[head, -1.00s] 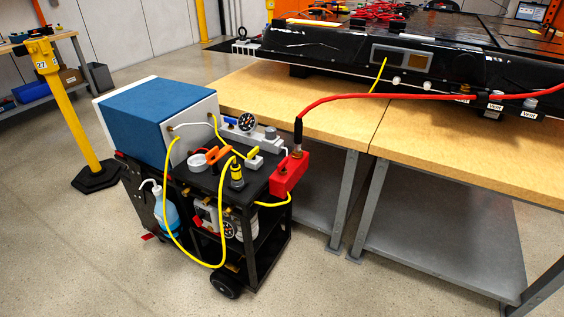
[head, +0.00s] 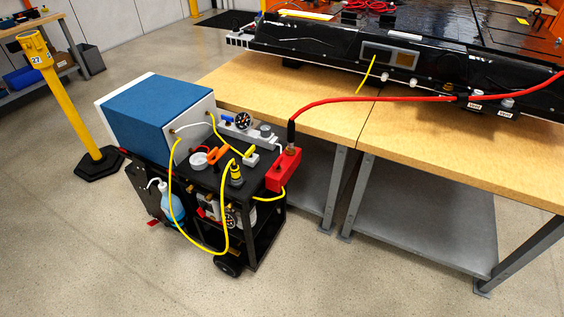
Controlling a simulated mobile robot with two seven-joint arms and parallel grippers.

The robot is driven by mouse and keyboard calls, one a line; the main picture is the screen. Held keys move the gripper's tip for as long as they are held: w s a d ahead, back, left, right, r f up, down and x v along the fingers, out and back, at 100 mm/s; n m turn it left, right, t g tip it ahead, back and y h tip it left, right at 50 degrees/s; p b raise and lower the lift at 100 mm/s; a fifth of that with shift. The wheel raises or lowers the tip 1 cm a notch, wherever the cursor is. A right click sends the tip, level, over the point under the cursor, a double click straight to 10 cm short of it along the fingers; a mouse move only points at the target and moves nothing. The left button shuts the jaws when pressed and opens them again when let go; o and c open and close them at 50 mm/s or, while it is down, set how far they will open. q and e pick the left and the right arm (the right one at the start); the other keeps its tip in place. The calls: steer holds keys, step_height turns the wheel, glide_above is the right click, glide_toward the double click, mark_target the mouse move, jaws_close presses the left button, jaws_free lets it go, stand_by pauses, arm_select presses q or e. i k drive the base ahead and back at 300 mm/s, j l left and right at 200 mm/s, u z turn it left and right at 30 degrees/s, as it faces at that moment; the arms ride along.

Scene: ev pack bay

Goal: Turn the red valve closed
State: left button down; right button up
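A red block (head: 284,171) sits at the right end of the black cart (head: 250,215), and a red hose (head: 400,98) with a black end piece joins its top. It may be the red valve, but no handle on it can be made out. An orange lever (head: 217,154) and a blue lever (head: 229,121) are on the cart's top among gauges and fittings. Neither of my grippers is in the head view.
A blue and white box (head: 150,118) stands on the cart's left side. Yellow hoses (head: 172,215) loop over the front. Wooden benches (head: 430,160) carry a black battery pack (head: 330,48). A yellow post (head: 72,105) stands left. The floor in front is clear.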

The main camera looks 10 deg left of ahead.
mark_target(276, 166)
steer(key=i+l, duration=0.55)
steer(key=l, duration=0.25)
steer(key=i+l+u, duration=0.1)
steer(key=i+l, duration=0.2)
steer(key=l, duration=0.15)
